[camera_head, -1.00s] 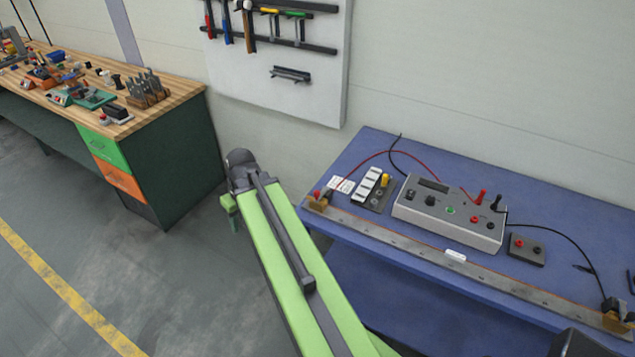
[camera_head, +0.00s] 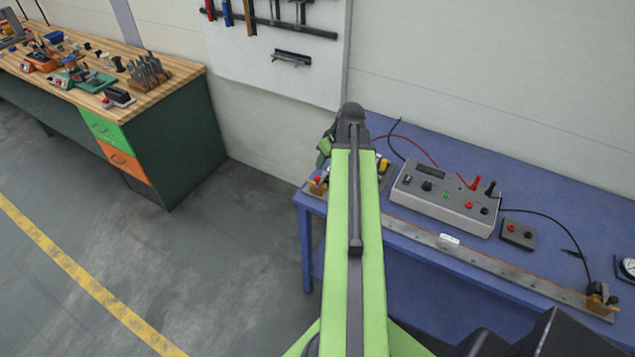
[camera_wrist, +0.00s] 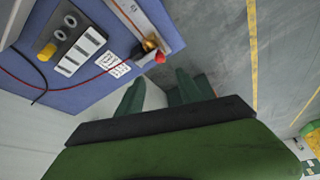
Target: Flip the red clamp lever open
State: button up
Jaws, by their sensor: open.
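A brass clamp (camera_head: 317,187) with a small red part (camera_head: 318,180) on it, which looks like the red clamp lever, sits at the left end of the long metal bar (camera_head: 455,255) on the blue bench. In the wrist view the red part (camera_wrist: 160,57) shows beside the brass clamp (camera_wrist: 149,45), just beyond the fingers. My gripper (camera_wrist: 160,88) is open and empty, its two green fingers apart. In the head view my gripper (camera_head: 325,146) is near the bench's left end, largely hidden behind my arm. The exact lever position is too small to tell.
A second brass clamp (camera_head: 600,300) stands at the bar's right end. A wooden workbench (camera_head: 185,78) stands left, with open floor between.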

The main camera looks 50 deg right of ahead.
aim_at(317, 177)
jog(key=b+x, duration=1.1)
jog(key=x, duration=0.3)
jog(key=shift+s+a, duration=0.1)
jog(key=shift+r, duration=0.1)
grip_shut()
dwell(0.6)
